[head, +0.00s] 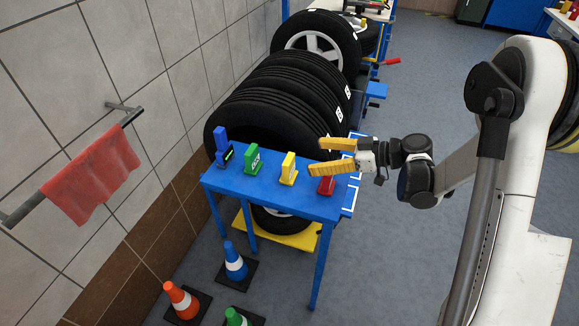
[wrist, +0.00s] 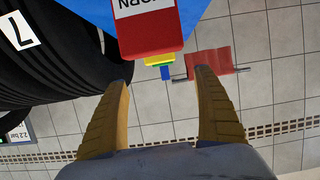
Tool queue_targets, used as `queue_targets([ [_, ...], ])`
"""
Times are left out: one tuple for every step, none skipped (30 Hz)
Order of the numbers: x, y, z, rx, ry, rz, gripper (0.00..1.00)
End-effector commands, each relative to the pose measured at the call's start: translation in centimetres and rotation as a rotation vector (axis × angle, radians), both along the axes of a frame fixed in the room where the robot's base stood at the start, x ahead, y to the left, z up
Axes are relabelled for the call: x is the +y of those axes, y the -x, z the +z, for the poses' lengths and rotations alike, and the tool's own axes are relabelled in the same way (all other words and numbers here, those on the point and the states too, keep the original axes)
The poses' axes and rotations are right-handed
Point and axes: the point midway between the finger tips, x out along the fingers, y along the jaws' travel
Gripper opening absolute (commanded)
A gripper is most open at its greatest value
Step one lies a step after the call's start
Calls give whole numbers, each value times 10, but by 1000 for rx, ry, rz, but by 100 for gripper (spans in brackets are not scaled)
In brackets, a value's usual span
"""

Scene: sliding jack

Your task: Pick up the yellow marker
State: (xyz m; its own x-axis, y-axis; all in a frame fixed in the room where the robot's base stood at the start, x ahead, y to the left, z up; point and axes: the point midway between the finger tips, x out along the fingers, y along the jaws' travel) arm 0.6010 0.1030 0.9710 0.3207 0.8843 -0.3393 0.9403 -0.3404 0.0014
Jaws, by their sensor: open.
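The yellow marker (head: 289,168) stands upright on the blue table (head: 270,200), between a green block and a red block. My gripper (head: 316,156) reaches in from the right, its two yellow fingers spread apart with nothing between them. The fingertips are just right of the yellow marker, over or near the red block. In the wrist view my gripper (wrist: 162,82) points toward the row of blocks. The red block is nearest, and only a small strip of the yellow marker (wrist: 160,60) shows past it.
The red block (head: 326,186), green block (head: 254,161) and blue block (head: 224,148) share the tabletop. Black tyres (head: 290,100) stand close behind the table. A red towel (head: 95,175) hangs on the left wall. Several cones, one of them orange (head: 182,300), stand on the floor in front.

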Motion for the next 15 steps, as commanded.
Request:
queue_targets([
  [9, -2, -6, 0, 0, 4, 79],
  [14, -4, -8, 0, 0, 4, 79],
  [20, -6, -10, 0, 0, 4, 79],
  [24, -8, -12, 1, 1, 4, 79],
  [27, -9, -13, 0, 1, 3, 79],
  [31, -11, -14, 1, 1, 2, 79],
  [33, -11, -15, 1, 1, 2, 79],
  [34, -12, -15, 2, 1, 1, 79],
  [36, -13, -16, 2, 1, 1, 79],
  [37, -13, -17, 2, 1, 1, 79],
  [39, -14, -18, 2, 1, 1, 79],
  [42, -14, -20, 2, 1, 1, 79],
  [44, -15, -22, 2, 1, 1, 79],
  [47, -16, -24, 2, 1, 2, 79],
  [52, -17, -28, 2, 1, 2, 79],
])
